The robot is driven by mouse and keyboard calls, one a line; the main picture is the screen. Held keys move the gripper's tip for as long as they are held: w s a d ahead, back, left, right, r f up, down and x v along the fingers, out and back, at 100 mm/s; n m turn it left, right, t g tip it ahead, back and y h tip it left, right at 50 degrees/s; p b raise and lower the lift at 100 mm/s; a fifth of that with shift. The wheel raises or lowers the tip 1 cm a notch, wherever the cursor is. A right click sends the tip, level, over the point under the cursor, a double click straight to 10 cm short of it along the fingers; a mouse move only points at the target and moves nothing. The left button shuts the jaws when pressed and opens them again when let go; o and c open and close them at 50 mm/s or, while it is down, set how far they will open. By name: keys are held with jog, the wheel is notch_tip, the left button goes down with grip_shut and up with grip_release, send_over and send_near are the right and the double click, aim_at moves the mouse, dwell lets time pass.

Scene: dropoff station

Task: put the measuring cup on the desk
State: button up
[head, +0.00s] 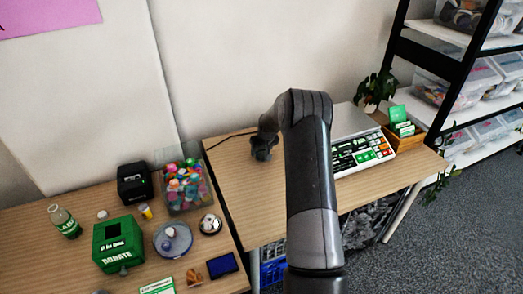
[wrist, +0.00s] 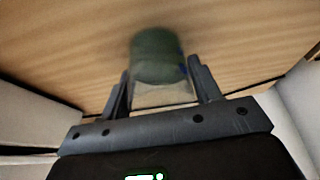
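In the wrist view a blurred, dull green rounded object with a pale lower part, which looks like the measuring cup (wrist: 157,55), sits between the fingertips of my gripper (wrist: 160,82). The fingers press in on both sides of it. A small blue mark shows on its right side. Wood grain fills the view behind it. In the head view my gripper (head: 264,150) is small and dark, over the back left part of the right wooden desk (head: 237,190). The cup cannot be made out there, and my arm hides the middle of the desk.
A register (head: 362,150), a card box (head: 404,130) and a plant (head: 375,90) occupy the desk's right side. The left table (head: 40,240) holds a green donation box (head: 118,244), a bin of colourful caps (head: 184,187) and small items. The right desk's left front is clear.

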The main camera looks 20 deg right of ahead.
jog(key=o, duration=0.3)
jog(key=shift+o, duration=0.2)
jog(key=v, duration=1.2)
jog(key=s+a+r, duration=0.7)
jog(key=s+r, duration=0.1)
jog(key=r, duration=0.2)
jog(key=s+a+r, duration=0.6)
jog(key=s+r, duration=0.3)
jog(key=r, duration=0.2)
jog(key=s+a+r, duration=0.1)
jog(key=s+a, duration=0.2)
jog(key=s, duration=1)
jog(key=s+a+r+t, duration=0.1)
jog(key=s+a, duration=0.3)
jog(key=s, duration=1)
jog(key=shift+a+r, duration=0.2)
jog(key=shift+a, duration=0.05)
